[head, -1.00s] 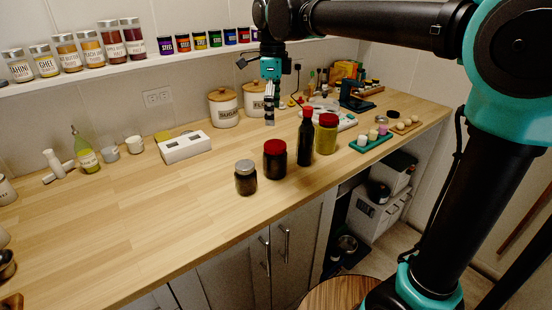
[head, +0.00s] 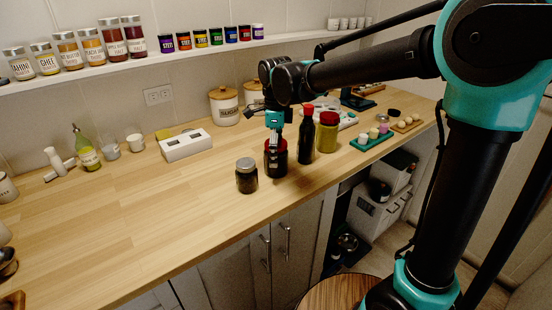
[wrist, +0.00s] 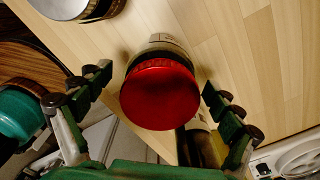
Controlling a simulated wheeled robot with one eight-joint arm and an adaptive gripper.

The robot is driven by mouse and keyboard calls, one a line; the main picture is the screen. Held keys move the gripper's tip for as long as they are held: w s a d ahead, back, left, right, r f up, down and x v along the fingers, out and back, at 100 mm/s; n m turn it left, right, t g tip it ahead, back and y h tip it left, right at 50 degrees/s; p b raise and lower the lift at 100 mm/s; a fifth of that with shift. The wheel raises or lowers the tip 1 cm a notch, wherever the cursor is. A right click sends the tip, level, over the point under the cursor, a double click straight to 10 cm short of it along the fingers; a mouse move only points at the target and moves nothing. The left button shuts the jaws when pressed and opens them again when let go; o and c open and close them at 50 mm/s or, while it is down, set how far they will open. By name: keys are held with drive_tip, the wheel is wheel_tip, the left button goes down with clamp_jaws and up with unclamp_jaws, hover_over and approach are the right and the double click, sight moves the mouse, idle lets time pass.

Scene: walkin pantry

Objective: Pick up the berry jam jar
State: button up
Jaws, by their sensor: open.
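A dark jar with a red lid (head: 276,163), which looks like the berry jam jar, stands upright on the wooden counter in the head view. Its red lid (wrist: 160,93) fills the middle of the wrist view. My gripper (head: 275,143) is over this jar, pointing down. In the wrist view my open gripper (wrist: 158,92) has one finger on each side of the lid, with a visible gap on both sides. Nothing is held. The jar's label cannot be read, and the gripper partly hides the lid in the head view.
A grey-lidded jar (head: 246,176) stands close on the left. A dark red-capped bottle (head: 306,140) and a yellow-green jar with a red lid (head: 327,134) stand close on the right.

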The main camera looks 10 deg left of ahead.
drive_tip(key=shift+f, duration=0.6)
drive_tip(key=c, duration=1.9)
drive_tip(key=shift+c, duration=0.2)
